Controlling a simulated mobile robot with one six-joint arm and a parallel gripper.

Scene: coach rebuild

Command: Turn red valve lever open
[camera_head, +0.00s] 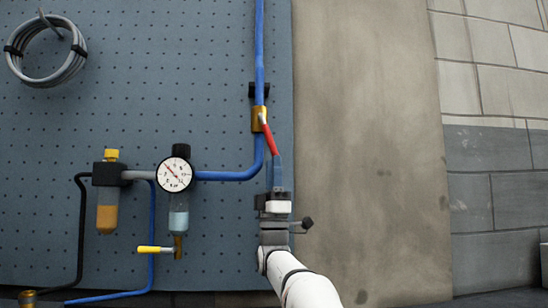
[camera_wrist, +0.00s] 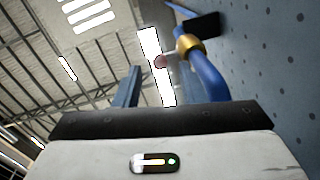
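The red valve lever (camera_head: 269,138) slants down and slightly right from the brass valve (camera_head: 259,118) on the vertical blue pipe. My gripper (camera_head: 276,158) is just below the lever's lower end, its blue fingers pointing up. In the wrist view, the fingers of my gripper (camera_wrist: 152,72) stand apart with a gap between them. The lever's dull red end (camera_wrist: 160,62) shows near their tips, and the brass valve (camera_wrist: 188,46) lies beyond to the right. I cannot tell whether a finger touches the lever.
A pressure gauge (camera_head: 175,175), an amber filter bowl (camera_head: 107,212) and a yellow-handled valve (camera_head: 153,249) are left of my arm. The blue pipe (camera_head: 230,175) bends close beside my gripper. A coiled hose (camera_head: 46,50) hangs upper left. The bare panel (camera_head: 365,150) to the right is clear.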

